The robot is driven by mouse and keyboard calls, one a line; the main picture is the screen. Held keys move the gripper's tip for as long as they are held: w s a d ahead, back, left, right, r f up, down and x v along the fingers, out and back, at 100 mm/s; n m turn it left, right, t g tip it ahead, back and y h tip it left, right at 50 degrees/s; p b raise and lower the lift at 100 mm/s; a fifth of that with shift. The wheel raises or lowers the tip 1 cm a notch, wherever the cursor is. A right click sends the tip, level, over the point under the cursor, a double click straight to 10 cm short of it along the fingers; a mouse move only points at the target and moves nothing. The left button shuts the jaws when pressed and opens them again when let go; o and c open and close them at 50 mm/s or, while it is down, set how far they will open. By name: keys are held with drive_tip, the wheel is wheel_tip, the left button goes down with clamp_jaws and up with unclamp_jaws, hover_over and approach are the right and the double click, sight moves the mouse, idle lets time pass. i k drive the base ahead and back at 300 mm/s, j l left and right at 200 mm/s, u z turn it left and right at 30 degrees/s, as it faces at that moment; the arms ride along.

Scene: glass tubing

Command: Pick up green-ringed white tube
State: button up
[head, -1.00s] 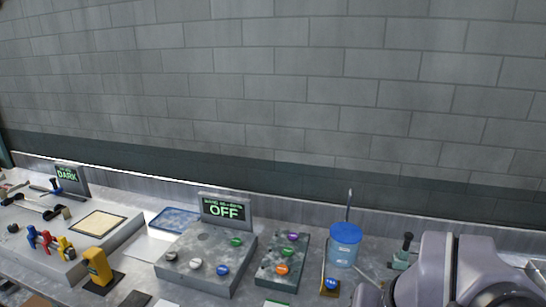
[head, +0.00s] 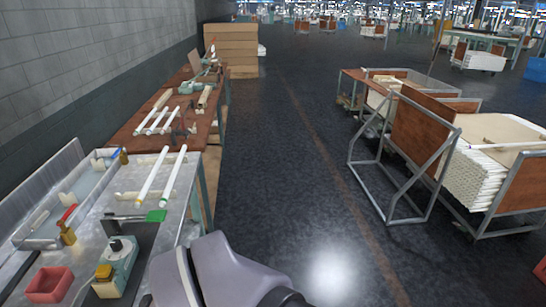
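Two long white tubes lie side by side on the metal bench at the left of the head view: a left tube (head: 151,178) and a right tube (head: 173,178). They rest across pale supports (head: 128,196) and point away from me. More white tubes (head: 158,121) lie on the brown bench farther back. Part of my arm fills the bottom middle; my gripper is not in view.
Open floor (head: 290,180) lies right of the benches. Carts with wooden panels (head: 420,130) stand beyond it.

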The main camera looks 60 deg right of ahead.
sight(163, 202)
drive_tip(key=z, duration=0.9)
drive_tip(key=i+l, duration=0.2)
drive_tip(key=i, duration=0.25)
drive_tip(key=i+l, duration=0.2)
drive_tip(key=i, duration=0.25)
drive_tip(key=i+l, duration=0.2)
drive_tip(key=i, duration=0.25)
drive_tip(key=i+l, duration=0.2)
drive_tip(key=i, duration=0.25)
drive_tip(key=i+l, duration=0.2)
drive_tip(key=i, duration=0.3)
